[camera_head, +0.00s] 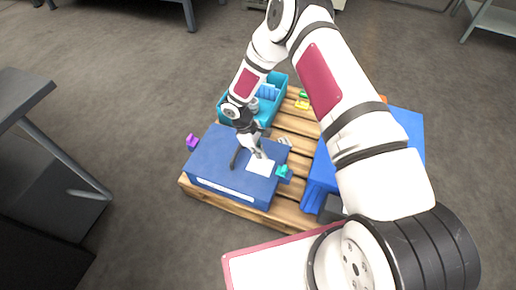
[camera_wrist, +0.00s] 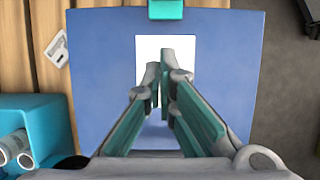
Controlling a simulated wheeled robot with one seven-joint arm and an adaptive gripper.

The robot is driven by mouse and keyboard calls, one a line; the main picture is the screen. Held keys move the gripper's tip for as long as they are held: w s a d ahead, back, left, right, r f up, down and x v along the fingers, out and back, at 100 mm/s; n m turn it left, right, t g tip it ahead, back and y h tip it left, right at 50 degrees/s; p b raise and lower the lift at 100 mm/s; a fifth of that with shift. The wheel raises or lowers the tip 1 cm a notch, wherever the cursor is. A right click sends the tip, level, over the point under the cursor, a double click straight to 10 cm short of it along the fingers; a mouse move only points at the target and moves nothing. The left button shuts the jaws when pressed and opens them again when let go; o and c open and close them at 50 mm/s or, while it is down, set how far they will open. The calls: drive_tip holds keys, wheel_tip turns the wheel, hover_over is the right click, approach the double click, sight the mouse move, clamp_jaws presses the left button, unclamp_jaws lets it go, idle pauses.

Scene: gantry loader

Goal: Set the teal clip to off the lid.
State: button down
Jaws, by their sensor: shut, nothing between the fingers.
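The teal clip (camera_head: 284,171) sits at the right edge of the blue lid (camera_head: 212,155) in the head view. In the wrist view the teal clip (camera_wrist: 165,9) shows at the top, at the middle of the lid's edge, partly cut off by the frame. My gripper (camera_head: 259,154) is over the lid, beside the white square (camera_head: 262,167) on it and apart from the clip. In the wrist view my gripper (camera_wrist: 164,62) is shut and empty, with its fingertips in front of the white square. Whether the fingertips touch the lid cannot be told.
A purple clip (camera_head: 192,142) is at the lid's left side. A teal bin (camera_head: 279,107) holding rolls stands behind. Green (camera_head: 304,94) and yellow (camera_head: 301,105) pieces lie on the wooden pallet (camera_head: 288,212). A blue box (camera_head: 404,123) stands right, partly behind my arm.

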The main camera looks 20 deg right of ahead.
sight(283, 167)
drive_tip(key=b+x, duration=0.1)
drive_tip(key=x, duration=0.2)
drive_tip(key=shift+s+d+f, duration=0.1)
drive_tip(key=shift+f, duration=0.25)
drive_tip(key=shift+s+d+r+b, duration=0.2)
drive_tip(key=shift+s+d+b, duration=0.1)
drive_tip(key=shift+s+d, duration=0.8)
drive_tip(key=shift+d, duration=0.45)
drive_tip(key=shift+s+d+r, duration=0.1)
drive_tip(key=shift+s+d, duration=0.75)
drive_tip(key=shift+d, duration=0.3)
drive_tip(key=shift+w+a, duration=0.1)
